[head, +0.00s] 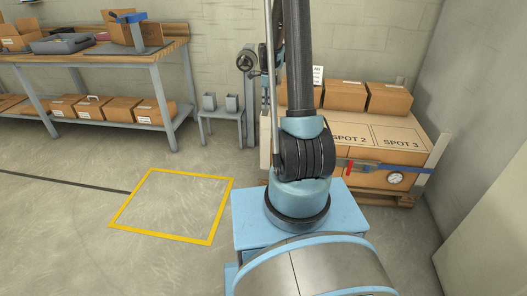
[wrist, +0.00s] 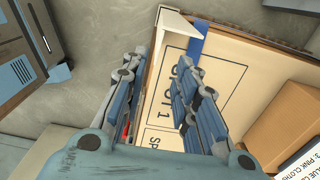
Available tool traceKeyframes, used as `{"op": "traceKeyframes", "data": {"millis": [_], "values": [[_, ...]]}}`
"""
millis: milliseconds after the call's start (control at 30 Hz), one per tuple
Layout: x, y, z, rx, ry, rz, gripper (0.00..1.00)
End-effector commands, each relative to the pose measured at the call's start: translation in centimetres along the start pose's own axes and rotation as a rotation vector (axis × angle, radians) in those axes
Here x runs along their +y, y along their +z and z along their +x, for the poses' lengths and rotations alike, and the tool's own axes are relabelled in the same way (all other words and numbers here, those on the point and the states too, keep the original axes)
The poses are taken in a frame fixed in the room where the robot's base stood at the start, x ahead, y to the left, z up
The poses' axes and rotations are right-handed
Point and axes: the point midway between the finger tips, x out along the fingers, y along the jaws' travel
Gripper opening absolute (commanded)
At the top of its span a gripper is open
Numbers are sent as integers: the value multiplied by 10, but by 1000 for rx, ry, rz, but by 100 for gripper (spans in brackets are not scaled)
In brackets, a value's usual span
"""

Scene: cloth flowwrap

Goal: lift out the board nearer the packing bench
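A cream board (head: 265,142) stands upright at the left end of the palletised load, on the side of the packing bench (head: 95,58). In the wrist view a pale board edge (wrist: 181,25) runs down toward the gap between my fingers. My gripper (wrist: 160,85) is open, one finger at the left of this edge and the other over the load's top marked SPOT 1. I cannot tell whether either finger touches the board. My gripper does not show in the head view, where my arm hides part of the load.
Several cartons (head: 344,95) stand at the back of the load; one shows in the wrist view (wrist: 283,115). A blue strap (head: 370,167) with a gauge (head: 395,178) crosses its front. A small table (head: 221,113) stands left. The yellow floor square (head: 178,205) is empty.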

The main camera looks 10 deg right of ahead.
Motion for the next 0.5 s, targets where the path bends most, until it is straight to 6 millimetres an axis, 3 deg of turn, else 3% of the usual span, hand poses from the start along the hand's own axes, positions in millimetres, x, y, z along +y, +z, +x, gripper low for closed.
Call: {"op": "traceKeyframes", "data": {"millis": [233,500], "values": [[0,0,38,0,0,-1,28],[0,1,54,0,0,-1,28]]}}
